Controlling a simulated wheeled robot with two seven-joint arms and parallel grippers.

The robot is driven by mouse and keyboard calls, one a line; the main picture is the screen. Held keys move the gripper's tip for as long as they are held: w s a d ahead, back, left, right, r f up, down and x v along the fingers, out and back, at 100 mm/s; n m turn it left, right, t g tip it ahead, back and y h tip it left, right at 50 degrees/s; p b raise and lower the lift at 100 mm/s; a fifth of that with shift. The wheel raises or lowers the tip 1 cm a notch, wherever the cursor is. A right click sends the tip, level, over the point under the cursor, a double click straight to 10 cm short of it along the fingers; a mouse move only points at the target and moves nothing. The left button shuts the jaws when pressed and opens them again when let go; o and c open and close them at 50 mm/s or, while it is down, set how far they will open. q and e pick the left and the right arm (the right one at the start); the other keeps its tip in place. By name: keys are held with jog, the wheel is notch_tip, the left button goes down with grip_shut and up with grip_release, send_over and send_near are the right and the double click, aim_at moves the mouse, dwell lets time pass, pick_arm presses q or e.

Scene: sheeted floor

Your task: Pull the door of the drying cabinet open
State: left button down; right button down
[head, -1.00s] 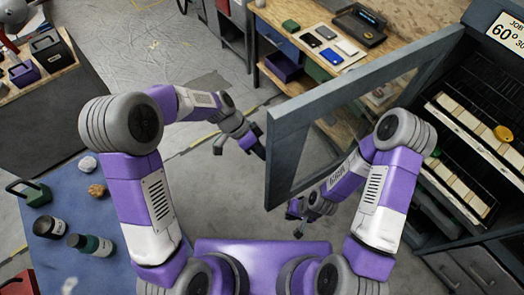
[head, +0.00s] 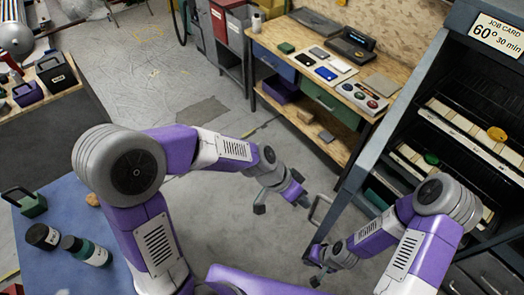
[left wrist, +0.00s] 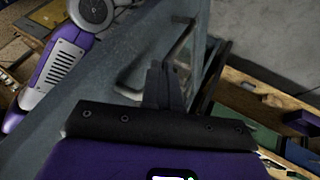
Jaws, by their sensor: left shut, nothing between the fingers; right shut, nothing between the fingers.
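The drying cabinet (head: 468,88) stands open-fronted at the right, with its shelves visible. Its grey-blue door (head: 383,132) shows nearly edge-on in the head view, standing open. The door handle (head: 317,207) juts out to the left of it. In the left wrist view the door (left wrist: 100,90) crosses the picture and the handle (left wrist: 181,42) shows beside the fingers. My left gripper (head: 305,202) is shut and empty, close to the handle; I cannot tell whether it touches. My right gripper (head: 308,262) is shut and empty, low by the door's near end.
A wooden workbench (head: 377,82) with trays and a device stands behind the door. A blue table (head: 50,262) with bottles is at the left. A dark bench (head: 50,130) stands at the far left. The floor between is clear.

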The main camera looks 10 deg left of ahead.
pick_arm(q)
jog(key=p+v, duration=0.1)
jog(key=v, duration=0.6)
jog(key=shift+r, duration=0.15)
